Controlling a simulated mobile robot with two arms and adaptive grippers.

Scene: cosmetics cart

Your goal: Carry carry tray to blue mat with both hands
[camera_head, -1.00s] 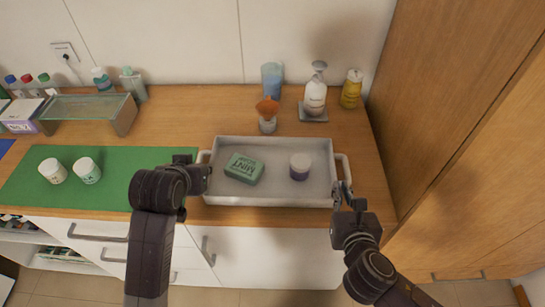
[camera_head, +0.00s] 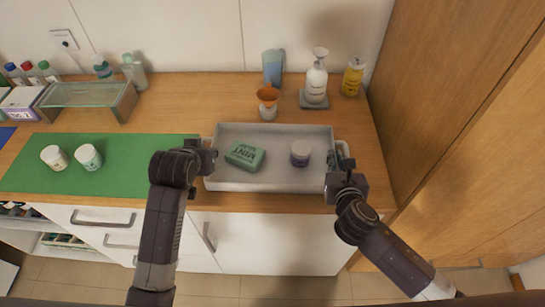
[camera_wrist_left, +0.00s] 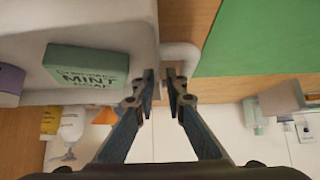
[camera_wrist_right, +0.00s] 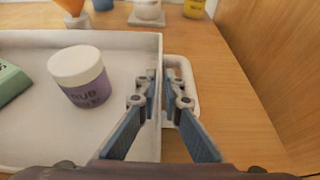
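The carry tray (camera_head: 270,185) is a pale grey, shallow box on the counter, with a loop handle at each end. A green mint soap box (camera_head: 245,155) and a purple jar with a pale lid (camera_head: 300,153) stand in it. My left gripper (camera_head: 207,157) is at the tray's left handle; in its wrist view the fingers (camera_wrist_left: 165,88) are slightly apart beside the handle (camera_wrist_left: 182,52). My right gripper (camera_head: 340,170) is at the right handle; its fingers (camera_wrist_right: 162,88) are slightly apart over the tray edge and handle (camera_wrist_right: 188,75). Contact is unclear. Only a sliver of the blue mat (camera_head: 5,134) shows.
A green mat (camera_head: 130,170) with two white-lidded jars (camera_head: 88,157) lies left of the tray. A glass-topped stand (camera_head: 92,95) is behind it. A wooden cabinet (camera_head: 440,120) borders the right.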

